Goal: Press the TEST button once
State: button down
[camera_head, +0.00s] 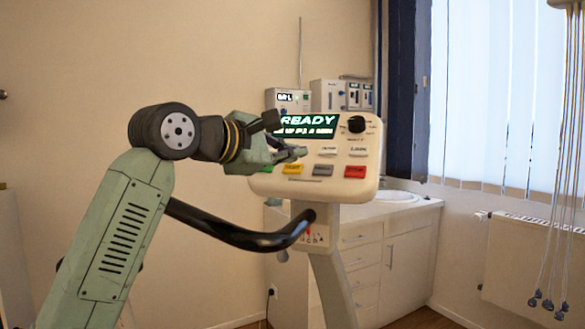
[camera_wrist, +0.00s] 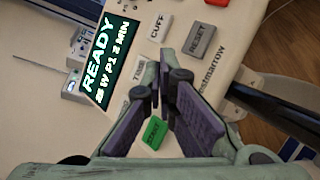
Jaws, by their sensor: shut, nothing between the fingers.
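A cream console (camera_head: 262,187) carries a lit display (camera_head: 307,126) reading READY and rows of buttons. In the wrist view a white button (camera_wrist: 136,76) left of the fingertips has a partly hidden label that I cannot read surely as TEST. My gripper (camera_head: 301,152) is shut and empty, its fingertips over the console face below the display. In the wrist view my gripper (camera_wrist: 165,72) covers part of the panel between the white button and the grey RESET button (camera_wrist: 200,40). I cannot tell whether the fingertips touch the panel.
A CUFF button (camera_wrist: 160,27), a green button (camera_wrist: 154,132), a yellow button (camera_head: 292,169) and a red button (camera_head: 355,171) are close by. A black knob (camera_head: 356,124) sits at upper right. A black handlebar (camera_head: 240,236) curves below the console. A cabinet (camera_head: 385,260) stands behind.

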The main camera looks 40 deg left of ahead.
jog(key=shift+w+f, duration=0.1)
jog(key=shift+f, duration=0.05)
jog(key=shift+w+f, duration=0.15)
jog(key=shift+f, duration=0.05)
jog(key=shift+w+a+f, duration=0.15)
jog(key=shift+w+f, duration=0.05)
jog(key=shift+f, duration=0.1)
dwell(0.6)
jog(key=shift+r, duration=0.15)
jog(key=shift+s+r, duration=0.45)
dwell(0.4)
jog(key=shift+s+d+r+p, duration=0.2)
jog(key=shift+s+r+p, duration=0.3)
jog(key=shift+r, duration=0.15)
jog(key=shift+s+d+r+p, duration=0.3)
jog(key=shift+s+r, duration=0.2)
jog(key=shift+r, duration=0.2)
jog(key=shift+s+d+r+p, duration=0.15)
jog(key=shift+s+r+p, duration=0.35)
jog(key=shift+r, duration=0.15)
jog(key=shift+r, duration=0.1)
